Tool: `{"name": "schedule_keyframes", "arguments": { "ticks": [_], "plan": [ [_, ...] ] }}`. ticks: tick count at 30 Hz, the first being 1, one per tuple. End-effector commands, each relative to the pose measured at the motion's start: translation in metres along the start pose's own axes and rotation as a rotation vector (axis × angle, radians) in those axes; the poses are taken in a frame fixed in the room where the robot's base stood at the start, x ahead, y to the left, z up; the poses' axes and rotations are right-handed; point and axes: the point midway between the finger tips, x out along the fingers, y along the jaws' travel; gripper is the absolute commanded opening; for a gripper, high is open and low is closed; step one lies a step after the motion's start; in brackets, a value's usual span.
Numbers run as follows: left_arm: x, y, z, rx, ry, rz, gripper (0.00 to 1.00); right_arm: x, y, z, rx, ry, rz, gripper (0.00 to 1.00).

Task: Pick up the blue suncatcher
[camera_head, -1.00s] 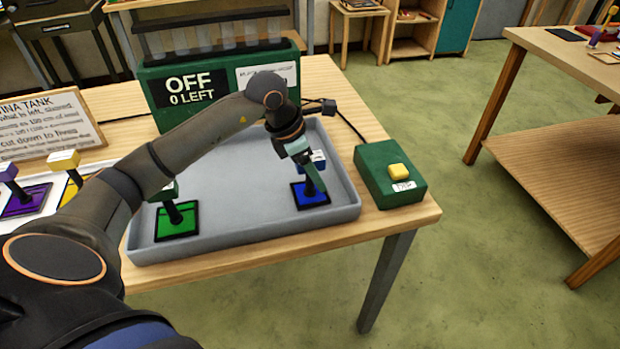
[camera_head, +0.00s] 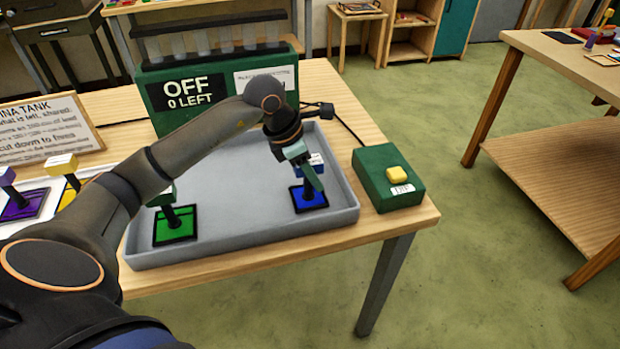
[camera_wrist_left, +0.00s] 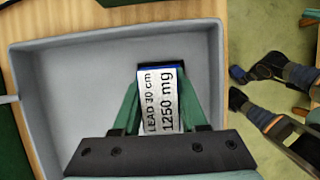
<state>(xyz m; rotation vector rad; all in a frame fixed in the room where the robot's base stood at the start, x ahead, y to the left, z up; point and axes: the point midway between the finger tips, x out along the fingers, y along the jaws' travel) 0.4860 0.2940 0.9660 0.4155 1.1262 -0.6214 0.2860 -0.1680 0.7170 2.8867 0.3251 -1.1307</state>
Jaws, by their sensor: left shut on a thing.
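The blue suncatcher (camera_head: 310,197) is a blue square panel with a dark border and an upright handle, at the right end of the grey tray (camera_head: 245,237). My left gripper (camera_head: 316,180) is over it, shut on its handle. In the left wrist view the gripper (camera_wrist_left: 158,105) has its green fingers on both sides of the suncatcher's white label (camera_wrist_left: 160,100), which reads "LEAD 30 cm 1250 mg". The panel is mostly hidden below the label there. I cannot tell whether the panel touches the tray floor. My right gripper is not in the head view.
A green suncatcher (camera_head: 176,226) stands at the tray's left end. A green box with a yellow button (camera_head: 397,174) is right of the tray. A green machine reading "OFF 0 LEFT" (camera_head: 190,91) stands behind. Purple (camera_head: 22,205) and yellow pieces are at left.

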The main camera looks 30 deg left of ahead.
Motion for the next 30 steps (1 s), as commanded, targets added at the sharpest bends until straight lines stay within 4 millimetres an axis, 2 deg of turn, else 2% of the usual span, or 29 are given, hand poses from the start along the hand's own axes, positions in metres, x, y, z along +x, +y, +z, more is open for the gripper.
{"name": "schedule_keyframes", "arguments": {
  "ticks": [5,11,18,24,30],
  "plan": [
    [-0.006,0.001,0.003,0.001,-0.003,0.002,0.00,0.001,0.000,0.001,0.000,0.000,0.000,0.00],
    [-0.031,0.002,0.014,0.002,-0.006,0.006,0.00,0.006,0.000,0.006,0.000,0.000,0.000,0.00],
    [-0.099,-0.031,-0.001,0.004,-0.003,0.008,0.00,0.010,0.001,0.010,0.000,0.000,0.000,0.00],
    [-0.131,-0.063,-0.030,0.001,0.003,0.008,0.00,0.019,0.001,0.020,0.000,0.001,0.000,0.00],
    [-0.152,-0.082,-0.045,0.000,0.000,0.004,0.00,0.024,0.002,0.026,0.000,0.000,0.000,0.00]
  ]
}}
